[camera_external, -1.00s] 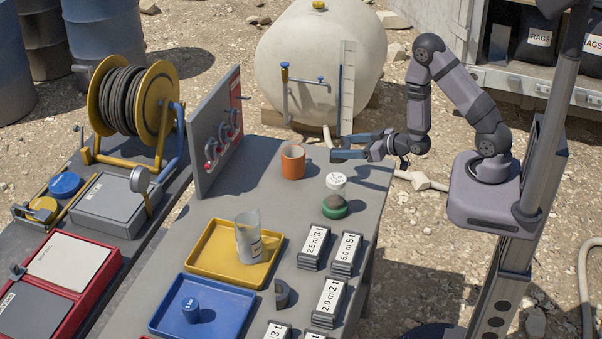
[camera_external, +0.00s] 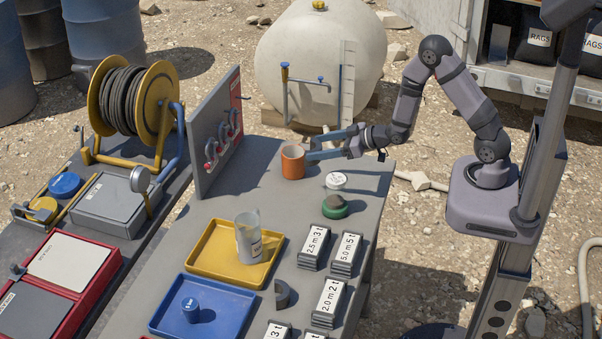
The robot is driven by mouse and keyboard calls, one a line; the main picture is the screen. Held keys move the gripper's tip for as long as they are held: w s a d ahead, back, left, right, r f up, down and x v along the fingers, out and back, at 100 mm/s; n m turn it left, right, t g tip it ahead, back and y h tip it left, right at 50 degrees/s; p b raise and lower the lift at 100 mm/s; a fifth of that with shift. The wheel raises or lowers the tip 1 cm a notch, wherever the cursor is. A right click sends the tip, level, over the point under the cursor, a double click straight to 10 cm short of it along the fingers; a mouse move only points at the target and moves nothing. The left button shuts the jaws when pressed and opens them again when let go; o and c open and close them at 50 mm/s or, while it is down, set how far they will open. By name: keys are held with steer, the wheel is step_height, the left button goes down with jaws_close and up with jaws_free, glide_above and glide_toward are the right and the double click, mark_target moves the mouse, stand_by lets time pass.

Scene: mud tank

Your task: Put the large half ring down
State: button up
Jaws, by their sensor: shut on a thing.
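A grey half ring (camera_external: 281,293) stands on the grey table, between the blue tray and the label stacks, well apart from my gripper. My gripper (camera_external: 308,151) is at the far end of the table, with its blue fingers reaching left to the orange cup (camera_external: 292,163). It is shut on the cup, which is upright and appears to rest on the table. The fingertips are partly hidden by the cup.
A white-lidded jar (camera_external: 336,181) and a green round piece (camera_external: 334,207) stand right of the cup. A yellow tray (camera_external: 205,269) holds a clear beaker (camera_external: 248,240). A blue tray (camera_external: 165,318) holds a blue weight (camera_external: 190,310). A grey upright panel (camera_external: 208,150) borders the left.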

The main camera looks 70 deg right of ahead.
steer(key=w+a+n+g+y+b, duration=0.4)
steer(key=w+a+n+y, duration=0.4)
steer(key=w+a, duration=0.3)
steer(key=shift+a+n+y+b, duration=0.3)
steer(key=shift+a+y+b, duration=0.3)
steer(key=shift+a+b, duration=0.3)
steer(key=shift+w+f, duration=0.1)
steer(key=shift+f+p, duration=0.65)
steer(key=shift+f, duration=4.35)
steer(key=shift+f, duration=0.15)
steer(key=o, duration=1.7)
steer(key=shift+f, duration=0.1)
steer(key=shift+o, duration=0.3)
